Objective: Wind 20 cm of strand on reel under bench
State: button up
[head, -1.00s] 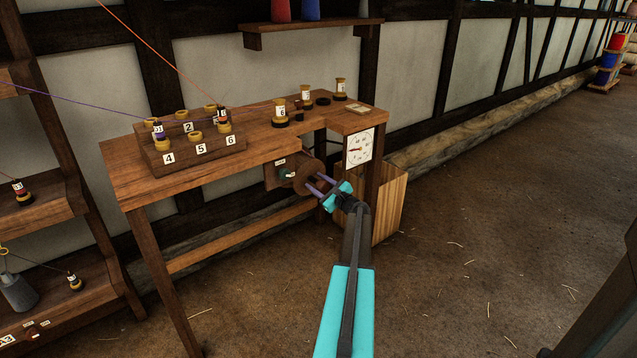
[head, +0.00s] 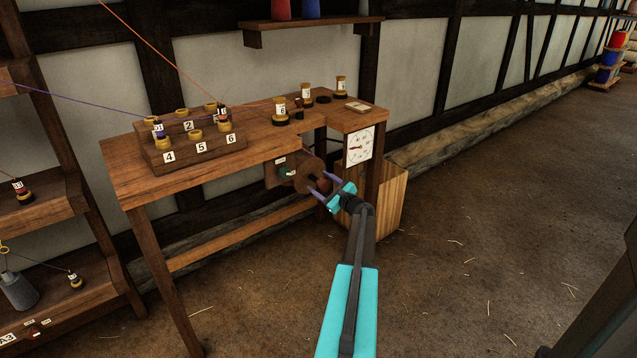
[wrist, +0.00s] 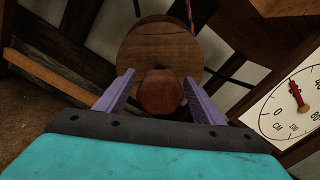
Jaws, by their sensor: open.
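The reel (head: 308,172), a round brown wooden disc, is mounted under the bench (head: 270,138). In the wrist view the reel (wrist: 150,45) faces me with a brown knob (wrist: 160,93) in front of it. My gripper (head: 314,172) is open at the reel. In the wrist view its purple fingers (wrist: 158,85) stand on either side of the knob, with gaps visible; I cannot tell whether they touch it. A red and purple strand (wrist: 189,14) runs up behind the reel. A white dial marked CM (head: 359,147) hangs at the bench's right end; its red needle (wrist: 298,96) shows in the wrist view.
A numbered wooden rack (head: 195,150) with several small spools stands on the bench, with orange and purple strands running to it. A wooden bin (head: 393,205) stands right of my gripper, below the dial. Shelves are at the left. The floor at right is mostly clear.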

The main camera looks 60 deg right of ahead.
jog(key=v, duration=1.2)
jog(key=shift+p, duration=0.3)
